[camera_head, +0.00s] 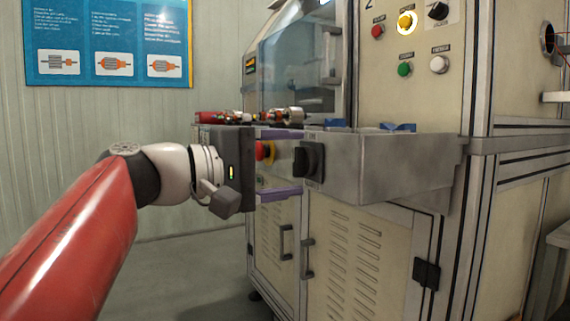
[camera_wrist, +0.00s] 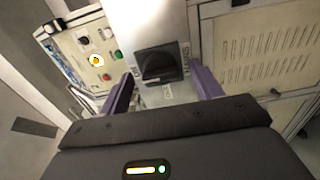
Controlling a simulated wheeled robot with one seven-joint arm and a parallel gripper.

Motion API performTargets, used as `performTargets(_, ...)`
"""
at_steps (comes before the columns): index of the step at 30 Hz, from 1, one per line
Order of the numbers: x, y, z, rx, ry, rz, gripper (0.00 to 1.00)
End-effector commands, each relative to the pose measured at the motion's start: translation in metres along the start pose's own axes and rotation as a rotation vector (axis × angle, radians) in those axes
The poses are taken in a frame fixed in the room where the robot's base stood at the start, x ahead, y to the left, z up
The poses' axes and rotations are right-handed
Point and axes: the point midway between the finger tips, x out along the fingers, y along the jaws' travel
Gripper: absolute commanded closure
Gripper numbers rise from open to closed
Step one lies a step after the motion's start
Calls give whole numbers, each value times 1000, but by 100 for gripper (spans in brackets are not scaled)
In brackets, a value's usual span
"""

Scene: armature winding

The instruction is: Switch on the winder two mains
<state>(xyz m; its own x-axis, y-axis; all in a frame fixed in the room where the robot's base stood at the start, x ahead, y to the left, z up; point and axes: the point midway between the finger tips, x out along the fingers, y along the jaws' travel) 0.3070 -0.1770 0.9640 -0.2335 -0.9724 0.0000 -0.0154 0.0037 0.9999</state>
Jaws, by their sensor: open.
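The winder (camera_head: 400,90), a cream cabinet marked 2, has a grey box front (camera_head: 370,165) with a black rotary mains switch (camera_head: 309,161). In the wrist view the switch (camera_wrist: 158,64) sits on a light plate with small lettering, too blurred to read fully. My gripper (camera_head: 292,164) is open, with purple fingers pointing at this switch. In the wrist view its fingertips (camera_wrist: 165,80) stand left and right of the switch's near part. Nothing is held. I cannot tell whether the fingertips reach around the knob or stop just short.
A red stop button (camera_head: 265,151) shows between my fingers in the head view. Above are red, yellow, green and white buttons and a black selector (camera_head: 438,10). Armatures (camera_head: 288,115) lie on the winder's ledge. Door handles (camera_head: 307,258) are below. Floor is clear at left.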

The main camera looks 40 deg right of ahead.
Motion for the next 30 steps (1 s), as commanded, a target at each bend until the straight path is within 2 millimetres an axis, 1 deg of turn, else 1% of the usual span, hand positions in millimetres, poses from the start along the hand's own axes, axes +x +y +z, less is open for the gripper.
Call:
performTargets(4, -1, 0, 0, -1, 0, 0, 35)
performTargets(7, -8, 1, 0, 0, 2, 2, 35)
performTargets(15, -54, 2, 0, 0, 2, 2, 35)
performTargets(18, -67, 2, 0, 1, 1, 1, 35)
performTargets(21, -75, 1, 0, 0, 1, 1, 35)
performTargets(24, -78, 0, 0, 0, 0, 1, 35)
performTargets(30, -79, 0, 0, 0, 0, 0, 35)
